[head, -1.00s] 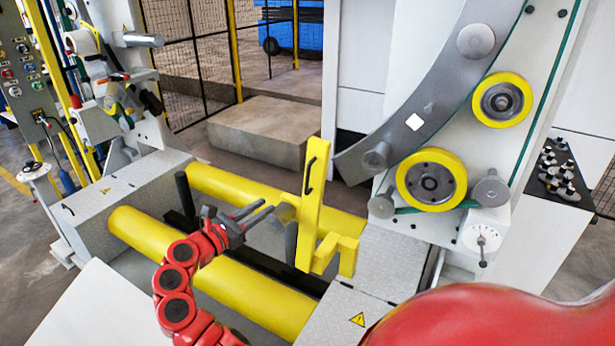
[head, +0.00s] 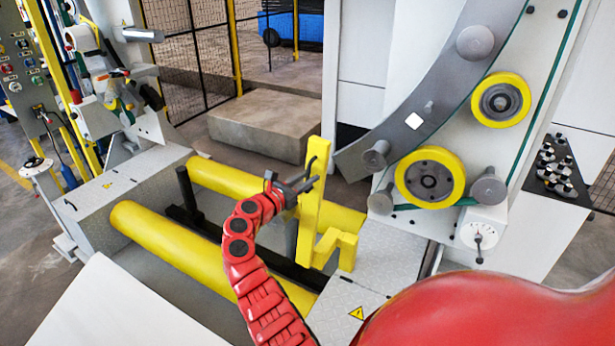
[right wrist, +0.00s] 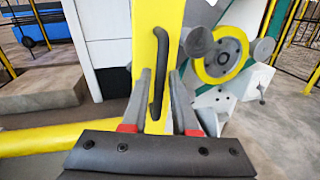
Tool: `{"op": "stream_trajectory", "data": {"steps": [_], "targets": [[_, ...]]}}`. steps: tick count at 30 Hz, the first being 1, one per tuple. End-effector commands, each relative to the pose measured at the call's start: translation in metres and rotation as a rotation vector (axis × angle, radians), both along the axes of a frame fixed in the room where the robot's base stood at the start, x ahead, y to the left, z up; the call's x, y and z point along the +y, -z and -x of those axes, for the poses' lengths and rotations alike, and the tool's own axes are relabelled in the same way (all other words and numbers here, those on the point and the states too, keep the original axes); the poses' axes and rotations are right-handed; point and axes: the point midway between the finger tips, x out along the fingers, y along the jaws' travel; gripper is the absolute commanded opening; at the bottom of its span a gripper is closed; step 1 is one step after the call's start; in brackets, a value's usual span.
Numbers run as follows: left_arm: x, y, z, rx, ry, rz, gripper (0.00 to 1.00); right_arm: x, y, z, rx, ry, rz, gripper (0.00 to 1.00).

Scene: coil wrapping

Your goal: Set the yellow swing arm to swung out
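The yellow swing arm (head: 312,212) stands upright between the yellow rollers and the machine's right side, with a bracket-shaped lower part. Its dark bar handle (right wrist: 158,70) is on the face toward my right gripper. My right gripper (head: 312,183) is at the handle's height, close to the swing arm's left side. In the right wrist view its two fingers (right wrist: 161,100) are apart, one on each side of the handle's lower part. I cannot tell whether they touch it. My left gripper is not in view.
Two yellow rollers (head: 178,250) lie low across the machine. A grey curved plate (head: 425,95) and yellow-rimmed wheels (head: 430,177) are to the right of the swing arm. A concrete block (head: 262,128) and a mesh fence stand behind.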

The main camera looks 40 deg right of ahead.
Motion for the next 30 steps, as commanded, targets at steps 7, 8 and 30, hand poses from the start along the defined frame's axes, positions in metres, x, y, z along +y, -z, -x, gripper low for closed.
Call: {"op": "stream_trajectory", "data": {"steps": [7, 8, 30], "targets": [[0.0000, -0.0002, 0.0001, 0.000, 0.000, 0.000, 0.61, -0.0023, 0.0002, -0.0007, -0.001, -0.002, 0.000, 0.27], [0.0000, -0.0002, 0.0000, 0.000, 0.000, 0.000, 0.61, -0.0023, 0.0002, -0.0007, -0.001, -0.002, 0.000, 0.27], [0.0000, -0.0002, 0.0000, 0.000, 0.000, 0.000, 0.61, -0.0019, 0.0001, -0.0008, 0.000, -0.003, 0.000, 0.00]]}}
